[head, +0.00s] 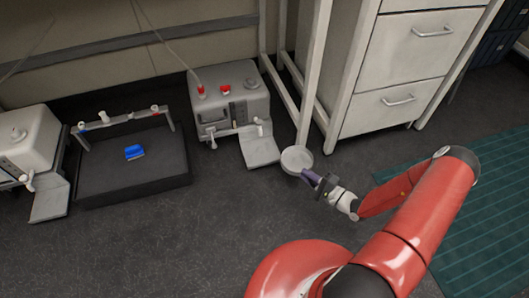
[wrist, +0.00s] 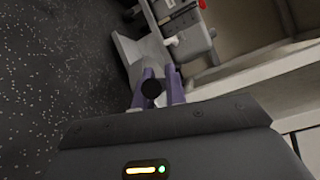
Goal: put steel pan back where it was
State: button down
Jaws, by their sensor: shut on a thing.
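The steel pan (head: 297,158) is a round, shallow, pale grey dish in the head view. It is at the tip of my gripper (head: 312,178), just right of the middle machine's front plate (head: 262,153) and near the foot of a white post. My gripper's purple fingers are shut on it. In the wrist view, my gripper (wrist: 158,76) shows a dark round end between the fingers, perhaps the pan's handle. The pan's bowl cannot be made out there. Whether the pan touches the plate or post is unclear.
The middle machine (head: 230,98) has red caps. A dark shaker tray (head: 135,187) with a blue item (head: 135,152) lies left, beside another machine (head: 25,140). A white drawer cabinet (head: 405,70) and white post (head: 314,80) stand behind. The front floor is clear.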

jog(key=w+a+f+b, duration=0.1)
jog(key=w+a+f, duration=0.1)
jog(key=w+a, duration=0.3)
jog(key=w+a+f+b, duration=0.2)
jog(key=w+a, duration=0.3)
jog(key=a, duration=0.4)
jog(key=shift+w+f, duration=0.4)
jog(key=shift+f, duration=0.35)
jog(key=shift+f+g, duration=0.15)
jog(key=shift+g, duration=0.15)
jog(key=c, duration=1.4)
grip_release()
jog(key=shift+c, duration=0.2)
